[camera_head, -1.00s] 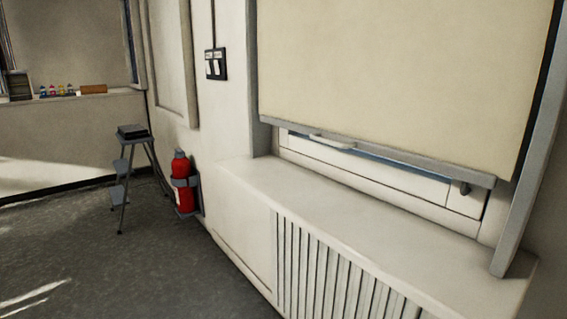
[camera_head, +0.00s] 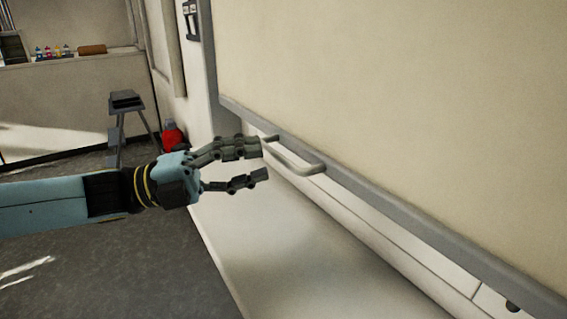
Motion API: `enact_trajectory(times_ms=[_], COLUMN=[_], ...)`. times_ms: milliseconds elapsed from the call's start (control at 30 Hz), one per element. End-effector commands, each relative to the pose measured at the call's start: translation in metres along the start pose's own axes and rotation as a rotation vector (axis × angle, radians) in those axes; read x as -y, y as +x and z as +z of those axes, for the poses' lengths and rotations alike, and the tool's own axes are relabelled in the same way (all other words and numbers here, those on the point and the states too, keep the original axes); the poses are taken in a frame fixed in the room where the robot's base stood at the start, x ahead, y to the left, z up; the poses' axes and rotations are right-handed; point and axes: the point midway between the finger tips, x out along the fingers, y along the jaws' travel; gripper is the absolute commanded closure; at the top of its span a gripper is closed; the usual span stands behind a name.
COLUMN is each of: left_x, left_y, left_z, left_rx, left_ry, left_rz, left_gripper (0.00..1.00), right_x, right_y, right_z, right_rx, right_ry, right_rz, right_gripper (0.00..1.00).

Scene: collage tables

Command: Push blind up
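The cream blind (camera_head: 400,100) hangs low over the window at the right, with a grey bottom bar (camera_head: 400,212). A pale handle (camera_head: 300,163) sticks out from the bar near its left end. My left gripper (camera_head: 266,163) comes in from the left with its fingers apart and nothing between them. Its fingertips are close to the left end of the handle; I cannot tell whether the upper finger touches it. My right gripper is not in view.
A white sill (camera_head: 270,250) runs below the blind. A strip of window frame (camera_head: 400,245) shows under the bar. A step stool (camera_head: 125,105) and a red extinguisher (camera_head: 172,135) stand further back. Grey floor lies open at the left.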

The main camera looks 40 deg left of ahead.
Motion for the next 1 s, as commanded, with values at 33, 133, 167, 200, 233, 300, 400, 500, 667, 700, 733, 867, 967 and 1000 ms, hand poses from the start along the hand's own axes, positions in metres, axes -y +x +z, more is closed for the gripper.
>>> enact_trajectory(times_ms=[33,133,167,200,233,300,400,500,667,700,733,867,967,1000], left_x=[-0.003,-0.002,-0.001,-0.001,-0.001,-0.001,-0.001,0.000,-0.001,-0.001,-0.001,-0.001,-0.001,-0.001], left_y=[0.011,0.028,0.031,0.035,0.038,0.043,0.048,0.049,0.049,0.049,0.049,0.049,0.049,0.049], left_z=[0.000,0.001,0.001,0.000,0.000,0.001,0.001,0.001,0.001,0.001,0.001,0.001,0.001,0.001], left_rx=[0.000,0.003,0.003,0.002,0.002,0.002,0.003,0.003,0.003,0.003,0.003,0.003,0.003,0.003], left_ry=[0.003,0.001,0.001,0.000,-0.001,-0.001,-0.001,-0.001,-0.002,-0.002,-0.002,-0.002,-0.002,-0.002], left_rz=[-0.007,-0.005,-0.004,-0.003,-0.002,-0.001,0.000,0.001,0.002,0.002,0.002,0.002,0.002,0.002], left_gripper=[0.66,0.66,0.66,0.66,0.66,0.66,0.66,0.66,0.66,0.68,0.72,0.89,1.00,1.00], right_x=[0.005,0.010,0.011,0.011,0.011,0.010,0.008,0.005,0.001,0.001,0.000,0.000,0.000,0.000], right_y=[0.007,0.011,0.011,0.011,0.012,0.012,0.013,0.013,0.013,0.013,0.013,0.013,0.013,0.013], right_z=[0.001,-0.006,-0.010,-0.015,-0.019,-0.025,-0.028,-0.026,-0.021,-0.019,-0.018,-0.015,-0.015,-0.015], right_rx=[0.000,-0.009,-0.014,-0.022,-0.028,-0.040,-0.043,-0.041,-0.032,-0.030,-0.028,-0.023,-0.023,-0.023], right_ry=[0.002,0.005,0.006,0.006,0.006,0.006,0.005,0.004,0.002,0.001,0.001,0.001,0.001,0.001], right_rz=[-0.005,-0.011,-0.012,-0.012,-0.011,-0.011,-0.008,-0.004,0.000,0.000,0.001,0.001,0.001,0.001], right_gripper=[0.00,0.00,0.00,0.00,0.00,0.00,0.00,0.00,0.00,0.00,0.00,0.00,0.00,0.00])
